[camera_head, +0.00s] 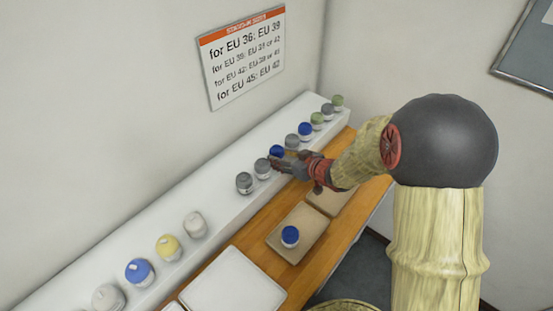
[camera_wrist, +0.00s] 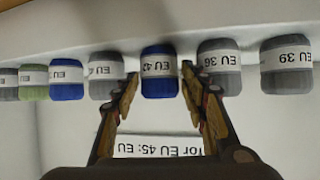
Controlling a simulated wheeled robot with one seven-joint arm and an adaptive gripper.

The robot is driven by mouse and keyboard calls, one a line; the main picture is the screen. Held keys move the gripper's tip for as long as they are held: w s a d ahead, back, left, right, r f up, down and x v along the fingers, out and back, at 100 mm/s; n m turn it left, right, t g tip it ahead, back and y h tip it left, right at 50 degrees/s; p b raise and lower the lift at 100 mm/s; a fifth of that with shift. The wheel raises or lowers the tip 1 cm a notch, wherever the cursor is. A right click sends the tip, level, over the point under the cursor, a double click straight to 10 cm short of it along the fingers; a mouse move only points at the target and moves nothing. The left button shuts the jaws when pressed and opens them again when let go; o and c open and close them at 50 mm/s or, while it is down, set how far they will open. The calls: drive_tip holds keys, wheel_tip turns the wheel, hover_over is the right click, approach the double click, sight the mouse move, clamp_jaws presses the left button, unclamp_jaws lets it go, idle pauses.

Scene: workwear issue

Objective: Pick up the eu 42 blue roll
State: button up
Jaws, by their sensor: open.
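The blue roll labelled EU 42 (camera_wrist: 159,75) stands on the white ledge, its label upside down in the wrist view. It also shows in the head view (camera_head: 277,151), partly hidden by my gripper. My gripper (camera_wrist: 160,88) is open, with one finger on each side of the roll in the wrist view. I cannot tell whether the fingers touch it. In the head view my gripper (camera_head: 279,163) is at the ledge beside this roll.
A grey EU 36 roll (camera_wrist: 219,67) and a grey roll (camera_wrist: 105,75) stand close on either side. A grey EU 39 roll (camera_wrist: 286,66) is farther right. Another blue roll (camera_head: 290,235) sits on a tray (camera_head: 310,228) on the wooden table. A sign (camera_head: 243,57) hangs above.

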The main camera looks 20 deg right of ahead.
drive_tip(key=shift+w+a+b, duration=0.15)
drive_tip(key=shift+w+a, duration=0.15)
drive_tip(key=shift+w, duration=0.35)
drive_tip(key=shift+w+a+b, duration=0.15)
drive_tip(key=shift+w+a, duration=0.1)
drive_tip(key=shift+w, duration=0.4)
drive_tip(key=shift+r+b+x, duration=0.15)
drive_tip(key=shift+b+x, duration=0.45)
drive_tip(key=shift+x, duration=0.5)
drive_tip(key=shift+r+b+x, duration=0.2)
drive_tip(key=shift+b+x, duration=0.4)
drive_tip(key=shift+x, duration=0.55)
drive_tip(key=shift+w, duration=0.2)
drive_tip(key=shift+c, duration=1.4)
drive_tip(key=c, duration=0.7)
